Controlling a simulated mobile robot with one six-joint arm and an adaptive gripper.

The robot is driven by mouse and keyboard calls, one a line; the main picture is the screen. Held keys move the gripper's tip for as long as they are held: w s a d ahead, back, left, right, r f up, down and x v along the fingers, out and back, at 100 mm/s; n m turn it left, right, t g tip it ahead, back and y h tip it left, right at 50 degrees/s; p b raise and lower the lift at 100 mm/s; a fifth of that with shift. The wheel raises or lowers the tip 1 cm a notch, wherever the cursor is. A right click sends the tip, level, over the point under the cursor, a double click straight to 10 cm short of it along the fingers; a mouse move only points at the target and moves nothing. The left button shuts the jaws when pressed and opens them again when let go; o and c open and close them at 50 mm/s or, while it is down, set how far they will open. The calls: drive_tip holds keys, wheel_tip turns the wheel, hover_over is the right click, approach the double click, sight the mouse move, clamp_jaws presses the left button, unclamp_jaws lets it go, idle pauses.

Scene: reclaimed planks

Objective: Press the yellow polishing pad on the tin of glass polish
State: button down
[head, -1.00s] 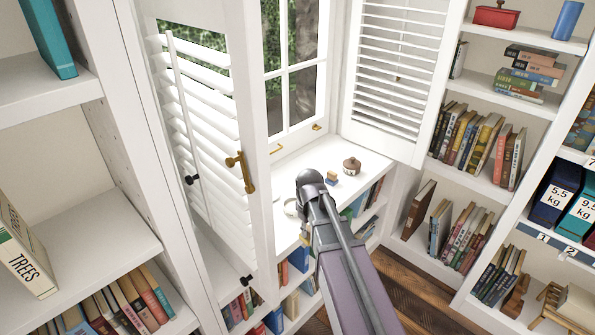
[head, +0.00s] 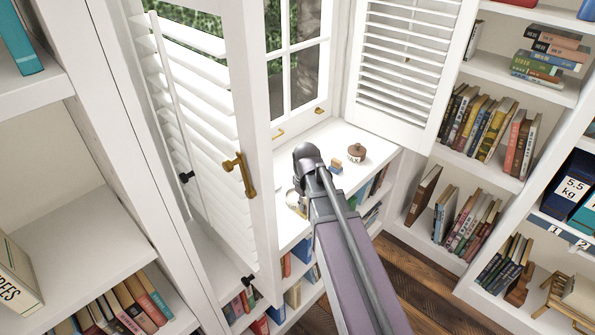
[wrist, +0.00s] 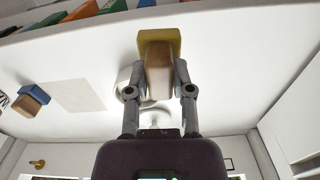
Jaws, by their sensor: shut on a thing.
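In the wrist view, my gripper (wrist: 160,85) is shut on a block with a wooden-brown body and a yellow pad (wrist: 160,35) at its far end. The block is held over a white ledge. A pale round tin (wrist: 126,78) shows partly behind the left finger; whether the pad touches it I cannot tell. In the head view, the tin (head: 292,197) is on the ledge just left of my arm, partly hidden. My arm hides the gripper's fingers there. A bit of yellow (head: 301,211) shows beside the arm.
A blue block with a wooden top (head: 336,166) and a brown lidded pot (head: 357,152) stand on the ledge, right of my arm. A pale flat sheet (wrist: 80,95) lies on the ledge. Open shutters (head: 240,175) flank the window. Books fill shelves below and right.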

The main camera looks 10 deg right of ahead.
drive_tip(key=w+r+p, duration=0.4)
drive_tip(key=w, duration=0.6)
drive_tip(key=shift+a+r, duration=0.25)
drive_tip(key=shift+a, duration=0.2)
drive_tip(key=shift+f, duration=0.2)
drive_tip(key=shift+w+f+b, duration=0.1)
drive_tip(key=shift+f+b, duration=2)
drive_tip(key=shift+f, duration=0.05)
drive_tip(key=shift+f+b, duration=1.15)
drive_tip(key=shift+b, duration=0.05)
idle(2.0)
drive_tip(key=shift+r, duration=0.15)
idle(0.4)
